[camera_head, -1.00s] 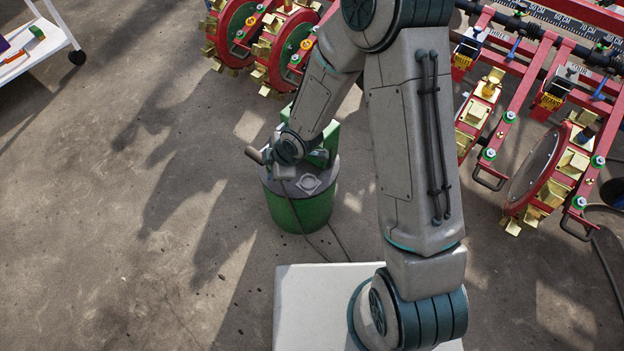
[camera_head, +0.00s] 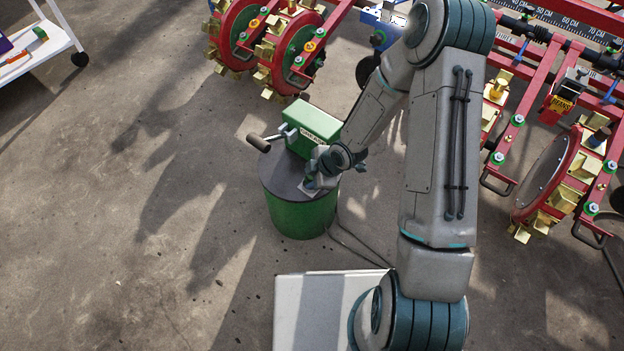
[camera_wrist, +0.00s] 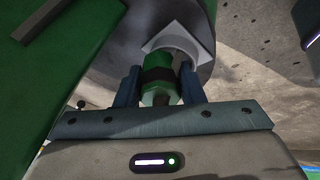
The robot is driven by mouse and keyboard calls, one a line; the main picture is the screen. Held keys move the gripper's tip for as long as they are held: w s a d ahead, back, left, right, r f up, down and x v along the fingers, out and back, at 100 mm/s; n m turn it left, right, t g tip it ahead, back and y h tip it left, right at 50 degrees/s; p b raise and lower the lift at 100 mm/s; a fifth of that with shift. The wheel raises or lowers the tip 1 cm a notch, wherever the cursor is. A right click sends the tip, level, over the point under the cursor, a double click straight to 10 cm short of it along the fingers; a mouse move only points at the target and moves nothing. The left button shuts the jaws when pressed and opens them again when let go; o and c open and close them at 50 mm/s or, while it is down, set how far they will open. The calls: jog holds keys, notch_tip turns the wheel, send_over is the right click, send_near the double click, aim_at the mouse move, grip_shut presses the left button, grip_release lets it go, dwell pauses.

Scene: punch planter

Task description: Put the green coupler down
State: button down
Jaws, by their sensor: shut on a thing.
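In the wrist view the green coupler (camera_wrist: 158,68), with a dark band around it, is between the two blue fingers of my gripper (camera_wrist: 158,82). The gripper is shut on it. Just beyond it is a pale square plate with a raised ring (camera_wrist: 182,38), on the grey top of a green drum. I cannot tell whether the coupler touches the ring or plate. In the head view my gripper (camera_head: 317,182) is low over the front right of the green drum (camera_head: 300,216). The coupler cannot be made out there, and the plate is mostly covered.
A green box (camera_head: 312,127) with a label stands at the back of the drum top, with a crank handle (camera_head: 259,143) at its left. The red planter (camera_head: 560,165) fills the right and back. A white cart (camera_head: 40,62) stands far left. Floor left of the drum is clear.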

jog(key=shift+d+f, duration=0.1)
jog(key=shift+f, duration=0.15)
jog(key=c, duration=1)
grip_release()
jog(key=shift+f, duration=0.1)
jog(key=shift+o, duration=0.3)
jog(key=p+v, duration=0.6)
jog(key=v, duration=0.6)
jog(key=s+d+r+m+h, duration=0.4)
jog(key=d+r+m+h, duration=0.2)
jog(key=d+r+m, duration=0.6)
jog(key=s+a+r+m+g+y, duration=0.1)
jog(key=s+a+r+m+g, duration=0.1)
jog(key=s+r+m, duration=0.5)
jog(key=s+a+r, duration=0.1)
jog(key=s+r, duration=0.3)
jog(key=r, duration=0.1)
jog(key=shift+s+a+r, duration=0.25)
jog(key=shift+r, duration=0.1)
notch_tip(320, 180, up, 31)
jog(key=t+p, duration=0.1)
jog(key=p, duration=2.7)
jog(key=shift+d+m+t, duration=0.2)
jog(key=shift+m+t, duration=0.1)
